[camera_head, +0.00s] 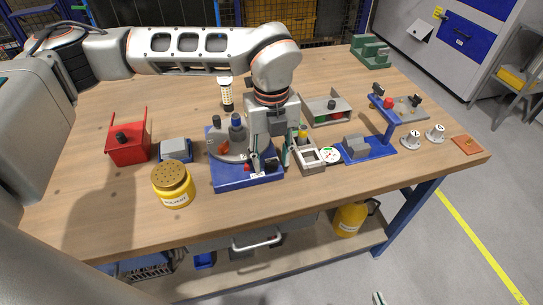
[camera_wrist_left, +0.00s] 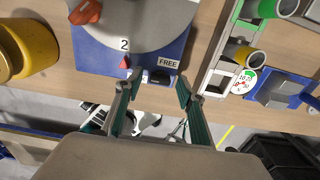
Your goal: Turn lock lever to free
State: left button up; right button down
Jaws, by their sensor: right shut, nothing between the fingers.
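The rotary jig has a blue base (camera_head: 245,181) and a grey round table (camera_head: 228,146). In the left wrist view, the blue base (camera_wrist_left: 178,52) carries a "FREE" label (camera_wrist_left: 168,63), a "2" mark and a small red pointer (camera_wrist_left: 125,62). A black part, likely the lock lever (camera_wrist_left: 161,77), lies just below the label, between the finger lines. My left gripper (camera_wrist_left: 156,100) is open over the jig's front edge, with nothing seen gripped. It also shows in the head view (camera_head: 270,158). My right gripper (camera_head: 379,298) shows only its tips, at the bottom edge, shut and empty.
A yellow solvent can (camera_head: 173,186) stands left of the jig. A grey tray (camera_head: 307,154) stands close on its right, then a blue fixture (camera_head: 368,151). A red bin (camera_head: 128,147) is farther left.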

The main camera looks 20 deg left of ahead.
pick_arm(q)
jog(key=c, duration=1.1)
